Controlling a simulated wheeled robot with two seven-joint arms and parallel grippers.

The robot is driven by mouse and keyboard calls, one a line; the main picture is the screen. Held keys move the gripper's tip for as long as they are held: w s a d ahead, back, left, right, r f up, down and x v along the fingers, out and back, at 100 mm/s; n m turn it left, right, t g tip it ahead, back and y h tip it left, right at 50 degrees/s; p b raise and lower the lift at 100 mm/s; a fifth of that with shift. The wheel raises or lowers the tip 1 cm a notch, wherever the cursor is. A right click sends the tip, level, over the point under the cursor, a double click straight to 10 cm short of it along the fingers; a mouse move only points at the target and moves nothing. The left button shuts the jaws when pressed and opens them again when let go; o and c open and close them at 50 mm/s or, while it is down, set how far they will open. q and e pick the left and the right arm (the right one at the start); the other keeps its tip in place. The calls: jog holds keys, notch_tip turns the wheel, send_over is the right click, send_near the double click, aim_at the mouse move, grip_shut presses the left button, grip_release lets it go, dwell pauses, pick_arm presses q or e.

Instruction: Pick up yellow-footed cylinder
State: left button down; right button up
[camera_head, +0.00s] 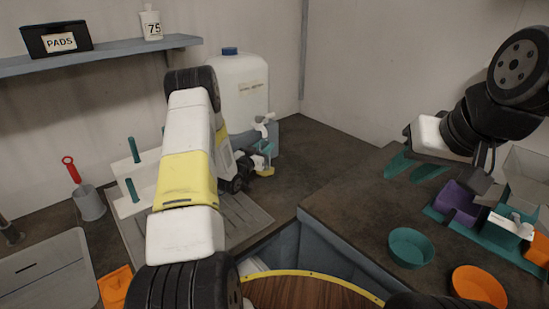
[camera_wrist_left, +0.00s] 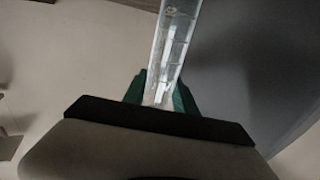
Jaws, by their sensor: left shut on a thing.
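My left gripper (camera_head: 264,150) is at the far end of the left arm, in front of the white jug. In the left wrist view its green fingers (camera_wrist_left: 160,96) are shut on a clear, graduated cylinder (camera_wrist_left: 177,35). In the head view a small yellow foot (camera_head: 265,172) shows just below the gripper; the rest of the cylinder is hard to make out there. I cannot tell whether the foot touches the bench. My right gripper (camera_head: 414,168) is open and empty at the right, with its teal fingers apart.
A white jug (camera_head: 240,90) with a blue cap and a white tap (camera_head: 263,125) stands behind the left gripper. A white rack with teal pegs (camera_head: 133,150) stands left of my arm. Teal (camera_head: 411,248) and orange (camera_head: 479,288) bowls lie at the right.

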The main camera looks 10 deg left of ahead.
pick_arm(q)
jog(key=shift+r, duration=0.1)
dwell(0.3)
jog(key=shift+r, duration=0.5)
jog(key=v, duration=0.8)
notch_tip(320, 180, up, 19)
dwell(0.8)
jog(key=shift+f, duration=0.1)
jog(key=shift+d, duration=0.1)
dwell(0.3)
